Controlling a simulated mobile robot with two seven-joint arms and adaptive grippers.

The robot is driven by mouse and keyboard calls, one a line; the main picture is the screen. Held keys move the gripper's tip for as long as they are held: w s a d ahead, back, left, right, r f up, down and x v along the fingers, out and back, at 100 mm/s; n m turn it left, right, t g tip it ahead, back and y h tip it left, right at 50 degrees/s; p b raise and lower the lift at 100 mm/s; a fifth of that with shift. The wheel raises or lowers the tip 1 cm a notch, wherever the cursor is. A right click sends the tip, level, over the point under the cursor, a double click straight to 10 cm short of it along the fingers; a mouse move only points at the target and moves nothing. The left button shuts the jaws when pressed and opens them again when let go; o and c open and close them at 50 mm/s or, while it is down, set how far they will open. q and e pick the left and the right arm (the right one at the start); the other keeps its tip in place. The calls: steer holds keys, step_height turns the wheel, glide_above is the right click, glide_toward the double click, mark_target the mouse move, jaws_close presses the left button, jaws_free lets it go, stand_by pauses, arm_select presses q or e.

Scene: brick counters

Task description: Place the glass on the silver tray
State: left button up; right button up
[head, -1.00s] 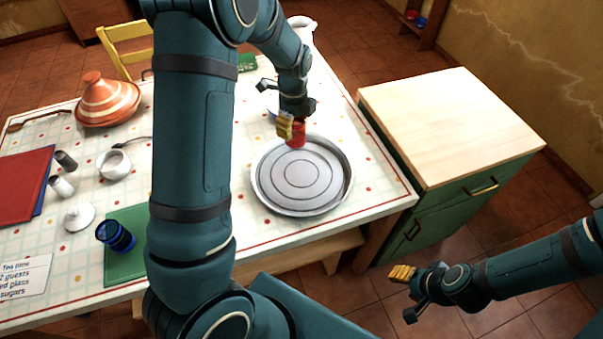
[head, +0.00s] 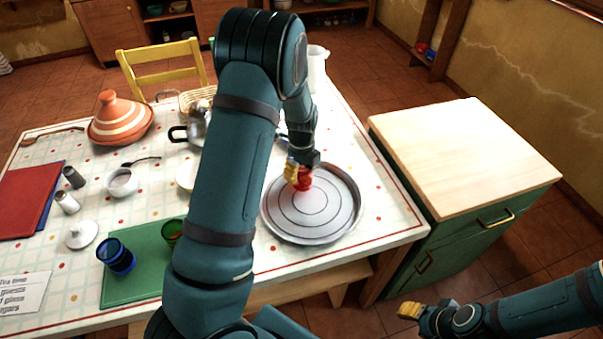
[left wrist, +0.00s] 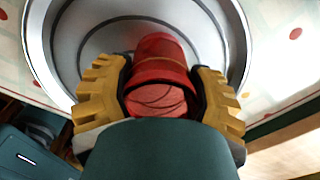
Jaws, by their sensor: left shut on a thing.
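The red glass (head: 306,181) is between the yellow fingers of my left gripper (head: 297,175), over the back part of the silver tray (head: 318,228) in the head view. In the left wrist view, both fingers of the gripper (left wrist: 160,95) press on the sides of the red glass (left wrist: 160,68), with the tray (left wrist: 100,35) behind it. I cannot tell whether the glass touches the tray. The round tray lies flat on the table and is otherwise empty. My right gripper (head: 412,310) is at the lower right, away from the table; its finger gap is unclear.
A green mat (head: 135,275) carries a blue glass (head: 117,257) and a green glass (head: 172,232), partly hidden by my left arm. A tagine (head: 120,120), a sugar bowl (head: 122,183) and a note (head: 25,293) are further left. A green cabinet (head: 465,155) stands right of the table.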

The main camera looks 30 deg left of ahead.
arm_select(q)
steer(key=shift+f, duration=0.25)
steer(key=shift+r, duration=0.1)
steer(key=o, duration=0.8)
steer(key=shift+f, duration=0.25)
steer(key=o, duration=0.6)
steer(key=shift+c, duration=0.2)
steer(key=shift+r, duration=0.1)
steer(key=shift+r, duration=0.25)
step_height(320, 180, up, 12)
steer(key=p, duration=0.2)
steer(key=shift+p, duration=0.3)
